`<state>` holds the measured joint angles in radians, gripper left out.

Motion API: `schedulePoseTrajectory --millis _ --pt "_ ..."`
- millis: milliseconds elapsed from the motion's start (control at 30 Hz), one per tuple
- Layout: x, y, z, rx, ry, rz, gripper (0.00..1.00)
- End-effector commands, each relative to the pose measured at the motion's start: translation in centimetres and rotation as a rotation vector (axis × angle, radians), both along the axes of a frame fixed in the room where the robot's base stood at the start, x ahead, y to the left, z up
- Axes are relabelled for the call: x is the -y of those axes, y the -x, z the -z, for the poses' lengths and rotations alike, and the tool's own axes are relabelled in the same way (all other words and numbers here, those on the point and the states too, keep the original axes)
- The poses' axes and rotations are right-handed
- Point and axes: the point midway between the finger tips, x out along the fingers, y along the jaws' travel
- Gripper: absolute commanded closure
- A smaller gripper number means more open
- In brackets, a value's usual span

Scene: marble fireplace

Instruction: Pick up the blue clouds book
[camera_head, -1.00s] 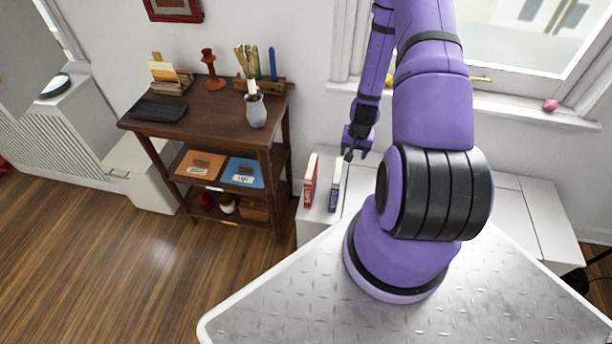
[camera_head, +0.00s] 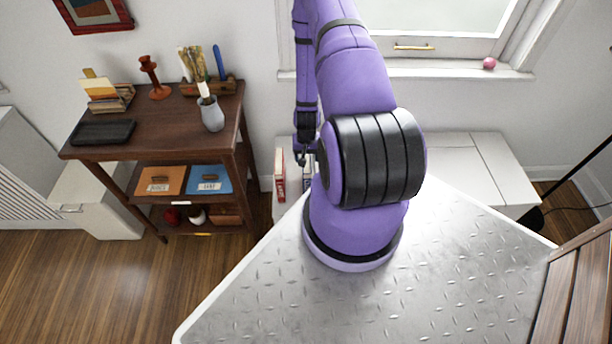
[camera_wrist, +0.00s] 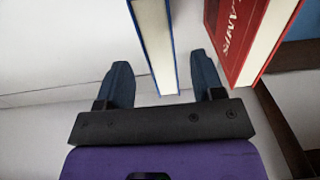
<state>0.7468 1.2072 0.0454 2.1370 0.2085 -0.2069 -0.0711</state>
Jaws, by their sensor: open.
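The blue book (camera_wrist: 158,45) stands upright in the wrist view, its pale page edges between thin blue covers. Its near end reaches between the two dark fingers of my open gripper (camera_wrist: 160,70). A gap shows between each finger and the book. The clouds title is not readable here. In the head view my gripper (camera_head: 304,155) is low beside the wall, above the white ledge, and my arm hides most of the blue book.
A red book (camera_wrist: 236,38) stands close to the right of the blue book in the wrist view; it also shows in the head view (camera_head: 279,176). A dark wooden shelf table (camera_head: 165,125) is to the left. A window sill (camera_head: 450,72) runs behind.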

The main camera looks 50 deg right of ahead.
Motion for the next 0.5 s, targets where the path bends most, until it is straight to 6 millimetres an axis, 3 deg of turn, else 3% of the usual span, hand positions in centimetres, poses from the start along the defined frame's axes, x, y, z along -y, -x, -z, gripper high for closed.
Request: schedulePoseTrajectory --millis 300,500 --pt "0.1 -0.3 3.9 -0.001 -0.002 0.001 0.38" --pt "0.1 -0.4 5.0 0.000 0.000 0.001 0.38"
